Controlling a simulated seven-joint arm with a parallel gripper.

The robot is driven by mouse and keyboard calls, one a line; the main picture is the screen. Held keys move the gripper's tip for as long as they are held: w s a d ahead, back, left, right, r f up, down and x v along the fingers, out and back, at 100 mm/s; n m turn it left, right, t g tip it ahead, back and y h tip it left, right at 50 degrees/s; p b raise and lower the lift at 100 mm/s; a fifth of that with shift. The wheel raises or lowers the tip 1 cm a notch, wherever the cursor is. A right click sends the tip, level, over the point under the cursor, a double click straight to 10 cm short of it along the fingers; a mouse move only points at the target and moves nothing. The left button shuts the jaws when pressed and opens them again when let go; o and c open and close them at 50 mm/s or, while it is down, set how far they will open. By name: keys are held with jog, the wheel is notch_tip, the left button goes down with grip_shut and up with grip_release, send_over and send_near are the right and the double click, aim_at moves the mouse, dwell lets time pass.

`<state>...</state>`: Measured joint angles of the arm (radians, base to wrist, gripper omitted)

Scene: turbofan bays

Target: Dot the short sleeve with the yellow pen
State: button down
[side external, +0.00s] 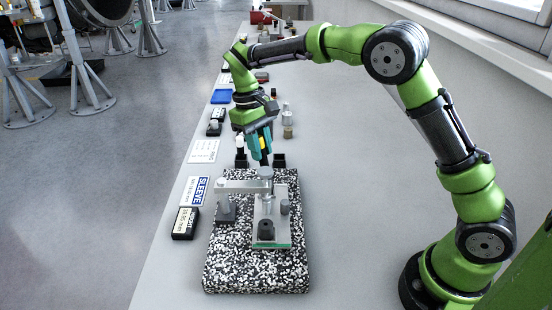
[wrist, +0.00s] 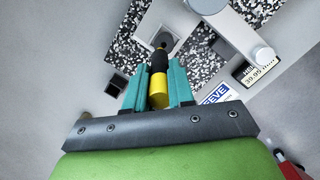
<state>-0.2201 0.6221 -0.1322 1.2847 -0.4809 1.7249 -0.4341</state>
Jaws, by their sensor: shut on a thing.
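My gripper (side external: 264,150) is shut on the yellow pen (wrist: 158,85), between its teal fingers. The pen has a yellow barrel and a black front end and points down at the fixture (side external: 266,243) on the speckled block. Its tip (wrist: 163,42) shows over the pale plate in the wrist view; I cannot tell whether it touches anything. Several cylinders stand on the fixture: a tall pale one (side external: 266,187), a small grey one (side external: 285,207) and a dark short one (side external: 266,229). I cannot tell for sure which is the short sleeve.
The speckled block (side external: 225,270) carries a metal arm (side external: 240,186) at left. Two black holders (side external: 241,161) (side external: 280,160) stand behind it; the left one has a white-topped item. A SLEEVE card (side external: 194,191) and a black gauge display (side external: 185,223) lie left. The table's right side is clear.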

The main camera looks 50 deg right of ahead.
jog(key=shift+f, duration=0.55)
dwell(1.4)
jog(key=shift+r, duration=3.55)
